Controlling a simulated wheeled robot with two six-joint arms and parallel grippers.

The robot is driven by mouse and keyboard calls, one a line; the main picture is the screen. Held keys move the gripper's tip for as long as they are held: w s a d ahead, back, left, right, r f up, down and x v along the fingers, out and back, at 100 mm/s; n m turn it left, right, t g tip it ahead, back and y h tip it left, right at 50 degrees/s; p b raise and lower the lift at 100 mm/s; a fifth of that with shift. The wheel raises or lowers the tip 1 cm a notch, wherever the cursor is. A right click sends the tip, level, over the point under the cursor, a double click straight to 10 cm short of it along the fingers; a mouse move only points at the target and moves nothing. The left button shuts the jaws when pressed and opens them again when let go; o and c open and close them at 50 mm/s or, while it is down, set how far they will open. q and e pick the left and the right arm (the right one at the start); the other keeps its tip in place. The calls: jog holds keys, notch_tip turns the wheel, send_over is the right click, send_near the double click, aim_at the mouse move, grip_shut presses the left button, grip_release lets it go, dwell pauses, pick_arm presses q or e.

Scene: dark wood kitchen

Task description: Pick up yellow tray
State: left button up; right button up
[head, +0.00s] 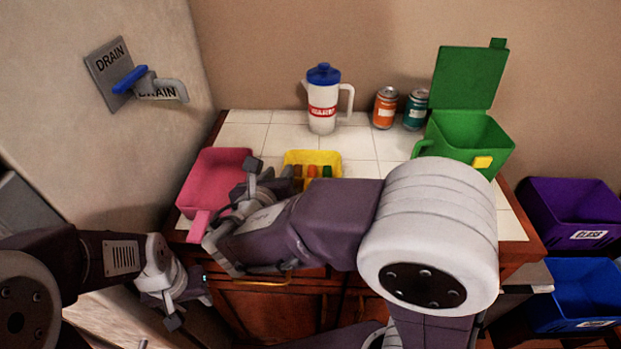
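The yellow tray (323,156) sits on the white tiled counter, with several small coloured items in it. My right arm crosses in front of it and hides its near side. My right gripper (228,219) is left of the yellow tray, over the near right part of the pink tray (220,165). Its fingers look spread and I see nothing held. Whether it touches the pink tray is unclear. My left gripper (187,309) is low at the left, in front of the cabinet and apart from the yellow tray. Its fingers look spread and empty.
A white pitcher (322,115) with a blue lid, an orange can (385,108) and a teal can (416,109) stand behind. An open green bin (466,130) is at the counter's right. Purple (570,213) and blue (575,285) bins are beyond the right edge. A drain lever (131,79) is on the left wall.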

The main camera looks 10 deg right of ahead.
aim_at(284, 165)
jog(key=shift+w+d+f, duration=0.2)
jog(key=shift+w+f, duration=0.05)
jog(key=shift+w, duration=0.25)
jog(key=shift+w+d+f, duration=0.15)
jog(key=shift+w, duration=0.05)
jog(key=b+x, duration=0.1)
jog(key=x, duration=0.3)
jog(key=shift+w+f+b, duration=0.1)
jog(key=shift+w+b, duration=0.2)
jog(key=shift+w, duration=0.05)
jog(key=shift+s, duration=0.1)
grip_shut()
dwell(0.5)
